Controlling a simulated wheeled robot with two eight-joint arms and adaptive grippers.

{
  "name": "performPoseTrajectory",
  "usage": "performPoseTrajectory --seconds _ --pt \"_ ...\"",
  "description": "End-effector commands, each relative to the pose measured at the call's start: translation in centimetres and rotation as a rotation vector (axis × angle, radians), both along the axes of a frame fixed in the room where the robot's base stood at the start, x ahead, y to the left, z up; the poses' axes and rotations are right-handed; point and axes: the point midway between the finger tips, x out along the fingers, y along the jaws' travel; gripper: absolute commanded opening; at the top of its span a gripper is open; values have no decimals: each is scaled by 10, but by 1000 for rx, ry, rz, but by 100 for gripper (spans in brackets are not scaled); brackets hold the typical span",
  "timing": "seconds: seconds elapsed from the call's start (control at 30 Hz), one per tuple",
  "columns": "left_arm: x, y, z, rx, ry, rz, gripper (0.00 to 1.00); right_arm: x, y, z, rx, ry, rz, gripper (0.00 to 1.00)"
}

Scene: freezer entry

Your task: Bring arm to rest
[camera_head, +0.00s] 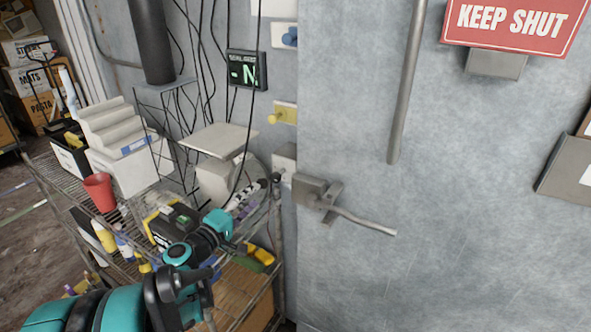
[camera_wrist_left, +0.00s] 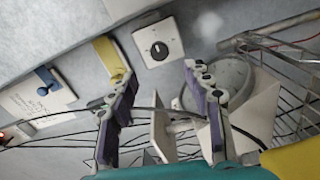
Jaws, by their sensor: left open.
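My left arm comes in from the bottom left of the head view, in teal and black. My left gripper (camera_head: 262,188) is over the wire shelf, close to the wall and left of the door handle. In the left wrist view the gripper (camera_wrist_left: 160,76) has its two purple-padded fingers spread apart, with nothing held between them. A grey box with a black dial (camera_wrist_left: 158,50) is on the wall beyond the fingertips; I cannot tell the exact gap. My right gripper is in neither view.
The grey door (camera_head: 460,220) with its lever handle (camera_head: 360,218) fills the right. Black cables hang along the wall. A yellow switch box (camera_head: 285,112) is above the gripper.

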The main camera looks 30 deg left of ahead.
Motion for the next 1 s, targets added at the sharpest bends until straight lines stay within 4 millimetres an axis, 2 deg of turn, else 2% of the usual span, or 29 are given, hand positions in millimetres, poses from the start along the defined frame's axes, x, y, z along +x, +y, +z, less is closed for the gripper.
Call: performPoseTrajectory --seconds 0.17,0.27,0.37,0.43,0.5,0.6,0.7,0.8,0.9,1.0 --pt "1 -5 -1 8 9 -10 50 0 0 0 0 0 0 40" --pt "3 -34 -7 59 65 -59 50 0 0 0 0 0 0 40" --pt "-2 -91 -23 183 182 -162 50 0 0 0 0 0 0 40" --pt "-15 -137 -40 310 286 -252 50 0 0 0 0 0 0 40" --pt "-37 -177 -59 455 387 -341 50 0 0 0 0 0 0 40" --pt "-76 -216 -84 678 513 -451 50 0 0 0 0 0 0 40" --pt "-116 -233 -103 900 609 -532 50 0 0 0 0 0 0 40" --pt "-146 -236 -114 1088 671 -578 50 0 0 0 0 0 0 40" --pt "-164 -232 -119 1225 704 -599 50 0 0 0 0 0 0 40" --pt "-173 -228 -120 1301 722 -605 50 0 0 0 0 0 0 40"
